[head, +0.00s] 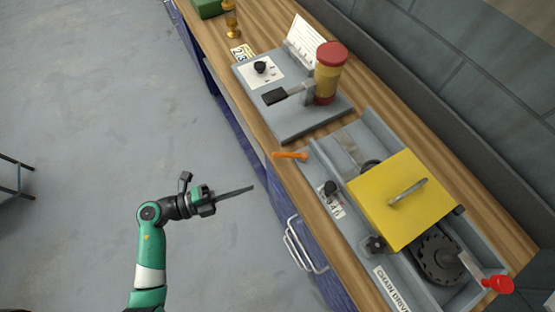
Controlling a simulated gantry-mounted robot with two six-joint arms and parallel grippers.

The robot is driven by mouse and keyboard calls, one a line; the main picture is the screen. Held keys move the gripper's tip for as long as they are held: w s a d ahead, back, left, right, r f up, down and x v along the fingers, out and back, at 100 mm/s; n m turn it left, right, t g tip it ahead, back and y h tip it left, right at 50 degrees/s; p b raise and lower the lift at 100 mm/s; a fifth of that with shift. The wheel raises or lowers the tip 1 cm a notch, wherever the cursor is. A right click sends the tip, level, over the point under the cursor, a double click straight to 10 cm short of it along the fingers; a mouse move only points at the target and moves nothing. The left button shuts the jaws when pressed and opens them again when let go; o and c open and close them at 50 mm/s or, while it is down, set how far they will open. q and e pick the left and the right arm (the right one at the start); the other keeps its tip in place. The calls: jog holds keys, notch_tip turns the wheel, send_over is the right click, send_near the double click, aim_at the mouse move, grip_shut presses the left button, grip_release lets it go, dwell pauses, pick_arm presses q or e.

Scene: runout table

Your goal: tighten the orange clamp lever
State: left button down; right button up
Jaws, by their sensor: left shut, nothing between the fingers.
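The orange clamp lever (290,155) shows in the head view at the near edge of the wooden bench, beside the corner of a grey tray-like fixture. It points out to the left over the bench edge. My left gripper (250,188) is to the left of the bench and below the lever in the picture, apart from it. Its long thin fingers are closed together, point right and hold nothing. My right gripper is not in view.
The grey chain drive fixture (365,126) carries a yellow cover (400,198), a dark sprocket (440,255) and a red knob (497,285). A grey plate (290,128) with a red-topped yellow cylinder (328,75) stands farther back. The floor (80,120) at left is mostly clear.

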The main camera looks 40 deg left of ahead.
aim_at(289, 156)
pick_arm(q)
jog(key=b+x, duration=0.3)
jog(key=x, duration=0.7)
jog(key=shift+w+f, duration=0.2)
jog(key=shift+w, duration=0.05)
jog(key=shift+w+a+f+b, duration=0.2)
jog(key=shift+w+a+b, duration=0.25)
jog(key=shift+w+a, duration=0.7)
jog(key=shift+a, duration=0.15)
jog(key=shift+w, duration=0.1)
